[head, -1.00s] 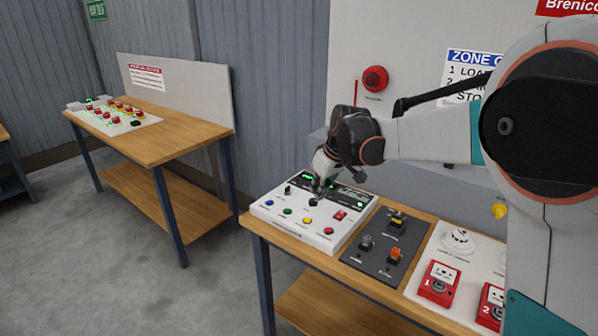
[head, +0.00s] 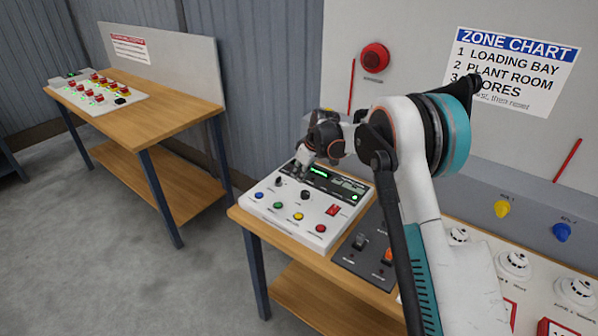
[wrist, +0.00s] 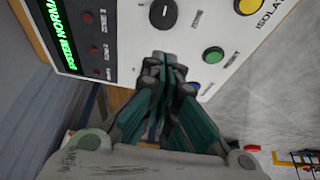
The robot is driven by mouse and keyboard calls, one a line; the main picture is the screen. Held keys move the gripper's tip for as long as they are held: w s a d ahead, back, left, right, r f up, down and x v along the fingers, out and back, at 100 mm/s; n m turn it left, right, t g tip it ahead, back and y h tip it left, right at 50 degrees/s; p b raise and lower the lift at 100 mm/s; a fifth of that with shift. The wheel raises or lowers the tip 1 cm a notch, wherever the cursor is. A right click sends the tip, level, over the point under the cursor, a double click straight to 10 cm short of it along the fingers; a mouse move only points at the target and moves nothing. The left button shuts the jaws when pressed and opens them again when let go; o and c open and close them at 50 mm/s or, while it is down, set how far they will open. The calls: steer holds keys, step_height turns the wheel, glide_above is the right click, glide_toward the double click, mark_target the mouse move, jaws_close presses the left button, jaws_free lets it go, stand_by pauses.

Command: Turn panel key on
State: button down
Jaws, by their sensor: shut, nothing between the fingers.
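The white control panel (head: 250,203) lies on the wooden bench, with a lit green display (head: 319,173) along its back. A small dark key-like switch (head: 278,182) sits at its back left, and a round black knob (head: 305,194) is to its right. The knob also shows at the top of the wrist view (wrist: 163,13). My gripper (head: 302,177) is shut and empty, low over the back left of the panel. In the wrist view its fingertips (wrist: 166,68) cover the area below the knob. The switch is hidden there, and I cannot tell whether they touch it.
Blue (head: 259,195), green (head: 278,205), yellow (head: 298,216) and red (head: 321,228) buttons line the panel's front. A dark switch plate (head: 350,262) lies to the right, partly behind my arm. A second bench (head: 160,117) stands at left, with open floor between.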

mark_target(290, 192)
steer(key=b+x, duration=0.1)
steer(key=x, duration=0.6)
steer(key=shift+w+a, duration=0.75)
steer(key=shift+a, duration=0.25)
steer(key=shift+w+a+r, duration=0.1)
steer(key=shift+w+a, duration=0.3)
steer(key=shift+a, duration=0.1)
